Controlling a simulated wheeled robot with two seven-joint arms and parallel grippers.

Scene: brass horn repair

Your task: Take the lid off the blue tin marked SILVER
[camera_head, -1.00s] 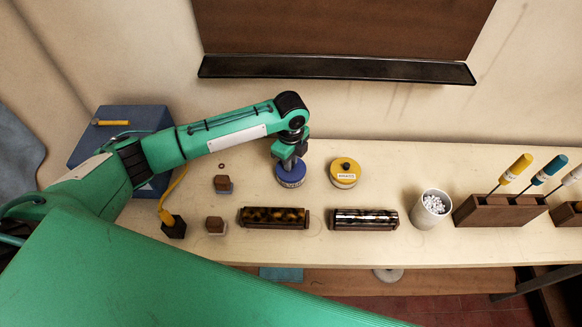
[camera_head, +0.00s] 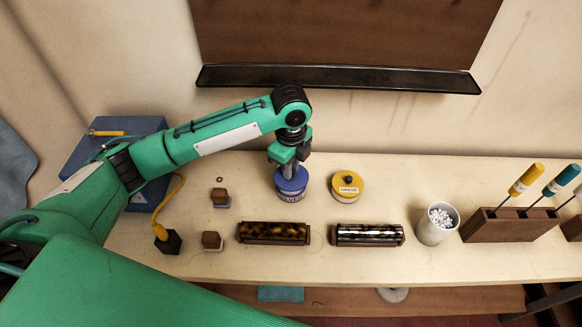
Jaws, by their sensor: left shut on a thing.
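The blue tin marked SILVER (camera_head: 291,197) stands on the bench right of the arm's elbow, with its label at the front partly readable. Its blue lid (camera_head: 292,184) shows above the label, directly under my left gripper (camera_head: 289,170). My left gripper points down from above and is shut on the lid's top; its fingertips and the lid's grip are mostly hidden. I cannot tell whether there is a gap between lid and tin. My right gripper is not in view.
A yellow tin marked BRASS (camera_head: 347,188) stands close on the right. A white cup (camera_head: 437,225) and a screwdriver rack (camera_head: 503,225) are farther right. Small wooden blocks (camera_head: 220,197) stand left.

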